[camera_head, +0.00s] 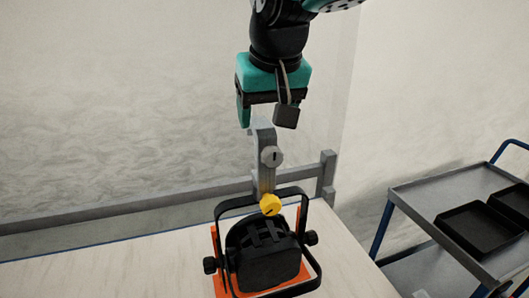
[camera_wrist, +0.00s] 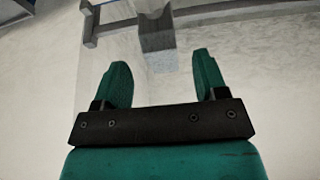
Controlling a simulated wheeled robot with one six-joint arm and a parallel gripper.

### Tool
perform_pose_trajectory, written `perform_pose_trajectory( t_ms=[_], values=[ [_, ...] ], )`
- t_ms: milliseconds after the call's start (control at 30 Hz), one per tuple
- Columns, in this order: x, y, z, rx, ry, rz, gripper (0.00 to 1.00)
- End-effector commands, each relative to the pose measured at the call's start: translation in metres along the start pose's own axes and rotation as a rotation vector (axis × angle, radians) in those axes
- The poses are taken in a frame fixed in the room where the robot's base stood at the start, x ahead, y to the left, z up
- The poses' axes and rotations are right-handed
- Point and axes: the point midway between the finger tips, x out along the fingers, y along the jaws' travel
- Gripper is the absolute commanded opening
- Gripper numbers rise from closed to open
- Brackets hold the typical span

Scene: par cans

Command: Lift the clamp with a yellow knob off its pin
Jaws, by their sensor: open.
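The clamp (camera_head: 262,145) is a grey upright hook-like piece with a pale round knob on its side and a yellow knob (camera_head: 270,204) near its foot. It stands above a black par can (camera_head: 268,262) in a black yoke. The pin is hidden. My gripper (camera_head: 263,116) is pointing down just above the clamp's top, open and empty. In the wrist view, my gripper (camera_wrist: 161,70) has its two teal fingers apart, and the grey clamp (camera_wrist: 155,33) shows beyond and between them, apart from both.
The par can sits by an orange piece (camera_head: 218,285) on a pale table (camera_head: 120,265). A grey rail (camera_head: 130,206) with a post (camera_head: 327,175) runs behind. A grey trolley (camera_head: 412,196) with black trays (camera_head: 470,228) stands at the right. The table's left side is clear.

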Motion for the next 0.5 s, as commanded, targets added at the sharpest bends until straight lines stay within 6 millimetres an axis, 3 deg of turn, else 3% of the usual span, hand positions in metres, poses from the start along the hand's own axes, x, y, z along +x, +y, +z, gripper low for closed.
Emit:
perform_pose_trajectory(
  t_ms=[167, 500],
  values=[
    [0.01, 0.0, 0.001, 0.0, -0.001, 0.0, 0.66],
    [0.055, -0.001, 0.005, 0.0, -0.001, 0.0, 0.66]
  ],
)
